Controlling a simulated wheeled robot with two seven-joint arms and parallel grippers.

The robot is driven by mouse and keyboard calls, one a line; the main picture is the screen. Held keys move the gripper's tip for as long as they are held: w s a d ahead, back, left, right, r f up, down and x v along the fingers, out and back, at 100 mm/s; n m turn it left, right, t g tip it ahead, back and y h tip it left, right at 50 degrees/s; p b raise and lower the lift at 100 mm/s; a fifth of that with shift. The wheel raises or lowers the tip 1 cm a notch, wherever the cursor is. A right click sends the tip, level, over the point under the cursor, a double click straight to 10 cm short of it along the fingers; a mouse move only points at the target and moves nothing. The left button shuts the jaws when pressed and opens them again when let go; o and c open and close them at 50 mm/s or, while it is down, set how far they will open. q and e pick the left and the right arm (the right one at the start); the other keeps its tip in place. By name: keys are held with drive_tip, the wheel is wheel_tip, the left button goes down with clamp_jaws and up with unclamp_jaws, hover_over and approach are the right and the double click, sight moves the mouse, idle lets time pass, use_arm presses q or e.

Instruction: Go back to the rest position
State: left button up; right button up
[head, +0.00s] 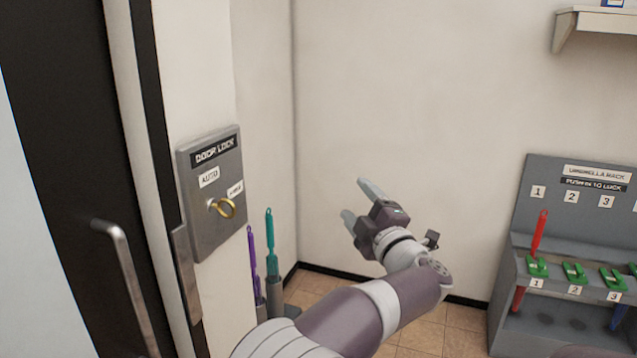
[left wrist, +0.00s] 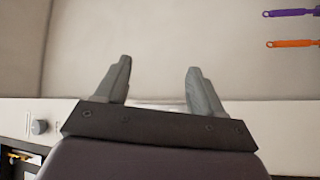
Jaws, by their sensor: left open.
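My left gripper (head: 357,203) is open and empty in the head view, held in the air in front of the pale wall, right of the door lock panel. Its two fingers point to the upper left. In the left wrist view the two grey fingers (left wrist: 158,82) stand apart with nothing between them. The grey door lock panel (head: 212,190) carries a brass key or knob (head: 222,208), and my gripper is clear of it. My right gripper shows in neither view.
A dark door with a metal handle (head: 128,280) is at left. Purple (head: 253,262) and teal (head: 270,245) umbrellas stand in the corner. A grey umbrella rack (head: 520,270) with a red umbrella (head: 539,235) is at right, below a wall shelf (head: 595,22).

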use_arm(q)
drive_tip(key=s+d+f+m+g+h+p, duration=0.1)
drive_tip(key=d+f+m+g+h+p, duration=0.25)
drive_tip(key=f+m+h, duration=1)
drive_tip(key=s+a+f+m+g+y+p, duration=0.1)
drive_tip(key=s+a+f+m+g, duration=0.25)
drive_tip(key=s+a, duration=0.2)
drive_tip(key=s+a+f+m+g+y, duration=0.1)
drive_tip(key=s+a+f+m+g, duration=0.1)
drive_tip(key=s+a+f+g, duration=0.35)
drive_tip(key=s+a+r+g+y+p, duration=0.3)
drive_tip(key=s+a+g+p, duration=0.1)
drive_tip(key=s+a, duration=1.2)
drive_tip(key=s+p, duration=0.1)
drive_tip(key=s, duration=0.3)
drive_tip(key=shift+s+a+r, duration=0.15)
drive_tip(key=shift+s+a, duration=0.05)
drive_tip(key=shift+a, duration=0.2)
